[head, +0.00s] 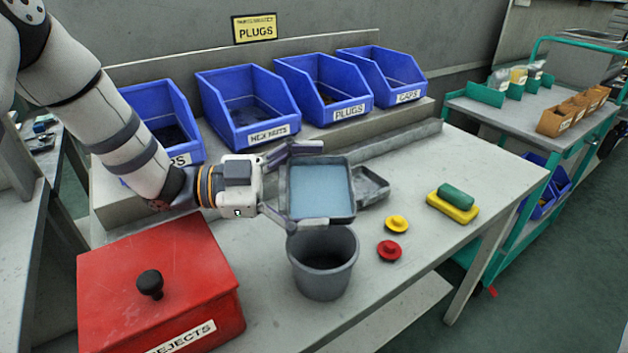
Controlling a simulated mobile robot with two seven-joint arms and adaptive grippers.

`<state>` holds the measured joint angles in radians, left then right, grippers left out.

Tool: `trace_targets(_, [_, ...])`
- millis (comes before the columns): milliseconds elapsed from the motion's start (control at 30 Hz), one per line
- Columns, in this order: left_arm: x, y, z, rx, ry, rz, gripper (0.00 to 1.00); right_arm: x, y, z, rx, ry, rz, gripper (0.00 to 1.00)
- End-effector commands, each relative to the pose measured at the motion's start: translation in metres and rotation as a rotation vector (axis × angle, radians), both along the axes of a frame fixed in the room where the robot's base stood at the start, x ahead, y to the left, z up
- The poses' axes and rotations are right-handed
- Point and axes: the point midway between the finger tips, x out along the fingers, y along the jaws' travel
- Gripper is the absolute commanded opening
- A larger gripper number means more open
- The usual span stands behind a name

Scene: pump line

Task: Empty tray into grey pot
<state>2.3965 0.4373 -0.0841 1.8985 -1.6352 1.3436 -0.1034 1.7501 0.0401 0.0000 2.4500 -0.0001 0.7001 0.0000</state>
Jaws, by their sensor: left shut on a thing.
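My left gripper (290,186) is shut on a dark grey tray (320,215) with a light blue inside floor. The tray is tilted, its inside facing the camera, and I see no loose thing in it. It is above the table, over or just behind the grey pot (322,278). The pot stands upright on the table, and I cannot see anything in the dark inside. The tray's lower edge overlaps the pot's far rim in the picture; I cannot tell whether they touch. My right gripper is not in view.
A red rejects box (190,265) with a black knob stands left of the pot. A second grey tray (370,186) lies behind. Yellow (397,223) and red (389,250) round pieces and a green cylinder on a yellow block (453,203) lie right. Blue bins (248,105) line the back.

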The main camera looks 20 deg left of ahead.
Motion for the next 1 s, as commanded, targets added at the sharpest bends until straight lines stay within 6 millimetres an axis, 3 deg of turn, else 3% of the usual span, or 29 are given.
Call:
trace_targets(267, [0.000, 0.000, 0.001, 0.003, -0.008, 0.001, 0.59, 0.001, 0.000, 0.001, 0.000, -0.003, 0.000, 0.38])
trace_targets(1000, [-0.013, -0.006, 0.017, 0.148, -0.356, 0.000, 0.59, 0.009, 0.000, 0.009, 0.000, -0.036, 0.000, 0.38])
